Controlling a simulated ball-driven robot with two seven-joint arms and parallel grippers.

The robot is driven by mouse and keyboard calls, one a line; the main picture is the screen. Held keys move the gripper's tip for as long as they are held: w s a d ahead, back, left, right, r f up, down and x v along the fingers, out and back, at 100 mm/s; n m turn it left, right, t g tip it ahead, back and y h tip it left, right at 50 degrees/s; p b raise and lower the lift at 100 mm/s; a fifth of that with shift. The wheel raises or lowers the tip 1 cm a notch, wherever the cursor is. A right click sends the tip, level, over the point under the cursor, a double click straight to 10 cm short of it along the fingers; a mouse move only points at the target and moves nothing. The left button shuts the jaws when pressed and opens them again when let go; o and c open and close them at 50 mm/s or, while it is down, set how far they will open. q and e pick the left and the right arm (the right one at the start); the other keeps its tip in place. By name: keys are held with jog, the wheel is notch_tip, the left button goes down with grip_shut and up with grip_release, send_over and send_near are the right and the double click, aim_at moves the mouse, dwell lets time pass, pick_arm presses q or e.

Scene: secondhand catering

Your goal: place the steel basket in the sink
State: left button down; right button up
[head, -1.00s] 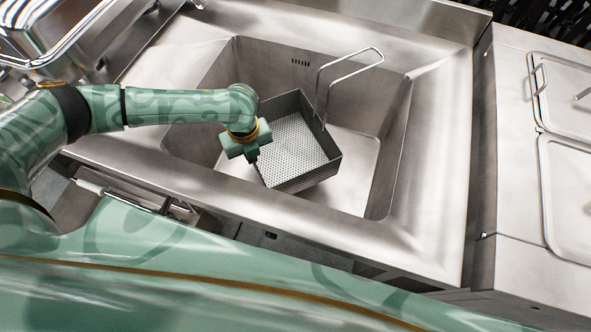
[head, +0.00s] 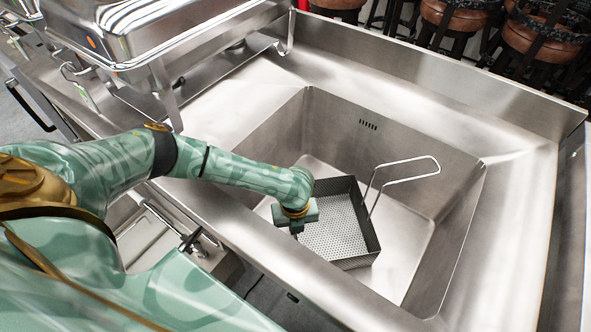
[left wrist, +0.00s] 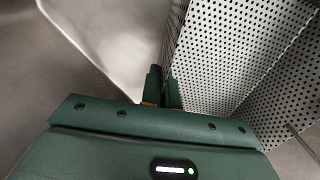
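The steel basket (head: 335,230) is a square perforated box with a long wire handle (head: 410,170). In the head view it is inside the opening of the sink (head: 430,240), near its front side; I cannot tell whether its base touches the sink floor. My left gripper (head: 297,228) is at the basket's left side. In the left wrist view, the gripper's fingers (left wrist: 163,88) are close together on the edge of the perforated basket wall (left wrist: 225,60). The gripper hides part of that wall. My right gripper is in neither view.
A shiny chafing dish (head: 150,35) stands on the counter left of the sink. Stools with brown seats (head: 455,20) stand behind the raised back edge. The sink's right part and the steel surface around it are clear.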

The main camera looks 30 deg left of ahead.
pick_arm(q)
jog(key=shift+f, duration=0.1)
jog(key=c, duration=1.7)
grip_release()
notch_tip(320, 180, up, 12)
jog(key=p, duration=0.5)
